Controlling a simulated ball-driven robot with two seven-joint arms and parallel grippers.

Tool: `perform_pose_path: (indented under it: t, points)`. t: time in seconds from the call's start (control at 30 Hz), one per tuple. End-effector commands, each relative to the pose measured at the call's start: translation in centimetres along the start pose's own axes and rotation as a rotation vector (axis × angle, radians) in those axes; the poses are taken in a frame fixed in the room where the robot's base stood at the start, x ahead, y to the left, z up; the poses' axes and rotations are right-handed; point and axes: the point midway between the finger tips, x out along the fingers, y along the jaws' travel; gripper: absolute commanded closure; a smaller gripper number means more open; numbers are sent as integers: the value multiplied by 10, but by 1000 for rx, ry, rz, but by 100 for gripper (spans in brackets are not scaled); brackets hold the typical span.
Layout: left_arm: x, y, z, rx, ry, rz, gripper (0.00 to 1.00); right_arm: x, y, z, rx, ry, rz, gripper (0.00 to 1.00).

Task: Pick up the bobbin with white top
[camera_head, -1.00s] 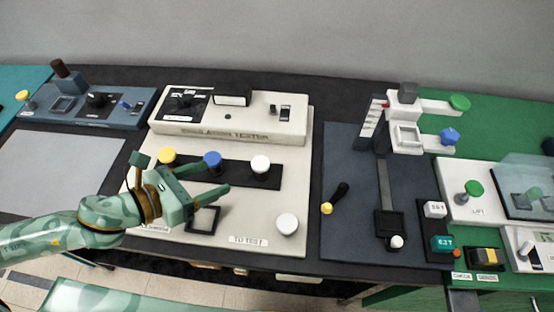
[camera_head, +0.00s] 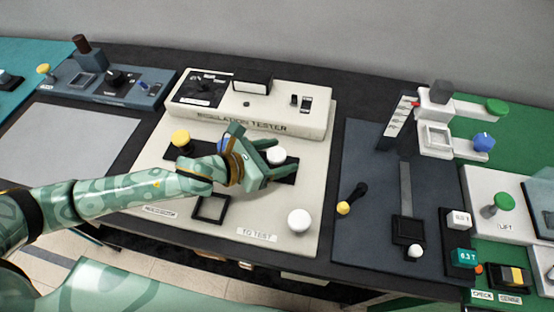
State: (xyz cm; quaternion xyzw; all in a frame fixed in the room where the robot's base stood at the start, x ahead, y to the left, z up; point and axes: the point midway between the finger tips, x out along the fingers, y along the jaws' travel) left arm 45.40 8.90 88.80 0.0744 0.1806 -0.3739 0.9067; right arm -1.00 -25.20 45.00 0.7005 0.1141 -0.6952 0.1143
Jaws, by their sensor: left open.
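A bobbin with a white top (camera_head: 277,156) stands at the right end of a black strip on the tester's cream panel. My left gripper (camera_head: 278,158) is open, with its two fingertips on either side of this white top, one beyond it and one nearer. I cannot tell whether they touch it. A blue-topped bobbin (camera_head: 225,146) is partly hidden behind my gripper, and a yellow-topped bobbin (camera_head: 181,138) stands at the strip's left end. Another white round top (camera_head: 299,221) is at the panel's front right, by the "TO TEST" label. My right gripper is not in view.
The insulation tester's raised housing (camera_head: 250,110) stands behind the strip. A black square frame (camera_head: 211,208) lies on the panel's front. To the right is a dark plate (camera_head: 363,230) with a yellow-tipped lever (camera_head: 351,199). A bare grey mat (camera_head: 75,145) lies at left.

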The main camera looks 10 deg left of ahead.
Motion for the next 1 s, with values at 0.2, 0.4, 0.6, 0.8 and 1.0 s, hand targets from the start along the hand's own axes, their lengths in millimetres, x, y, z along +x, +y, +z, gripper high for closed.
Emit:
perform_pose_path:
  t: [0.2,0.4,0.6,0.8,1.0]
  points:
    - [14,1,0,1,1,2,36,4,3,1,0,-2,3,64]
    - [14,0,1,0,0,2,53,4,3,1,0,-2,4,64]
    - [14,0,1,0,0,2,85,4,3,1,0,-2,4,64]
    - [13,0,1,0,0,2,85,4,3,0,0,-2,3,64]
    - [8,1,16,3,-3,1,85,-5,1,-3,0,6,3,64]
